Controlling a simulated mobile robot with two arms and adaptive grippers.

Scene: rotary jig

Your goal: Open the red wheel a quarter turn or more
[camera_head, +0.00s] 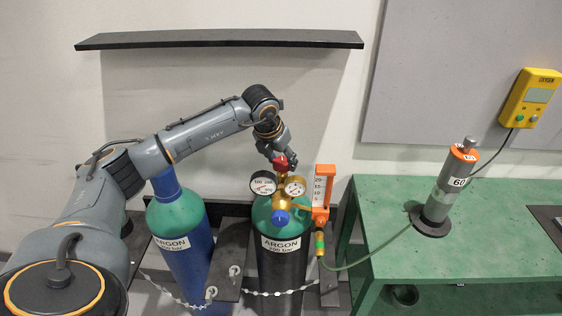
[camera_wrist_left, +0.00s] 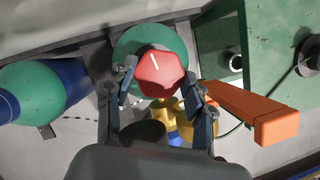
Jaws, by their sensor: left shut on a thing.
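The red wheel (camera_head: 281,161) sits on top of the brass valve of the dark argon cylinder (camera_head: 283,262) with the green shoulder. In the left wrist view the red wheel (camera_wrist_left: 160,74) has a lobed rim and a white mark pointing up and slightly left. My left gripper (camera_head: 279,155) reaches down onto the wheel from above. In the wrist view its two fingers (camera_wrist_left: 160,85) stand on either side of the wheel and are shut on it. The fingers partly cover the wheel in the head view. My right gripper is not in view.
Two pressure gauges (camera_head: 263,183) and an orange flowmeter (camera_head: 323,188) stand close to the wheel. A blue cylinder (camera_head: 182,254) stands to the left. Chains run across the cylinders. A green bench (camera_head: 460,215) carries a grey torch-like cylinder (camera_head: 449,185). A dark shelf (camera_head: 220,39) hangs above.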

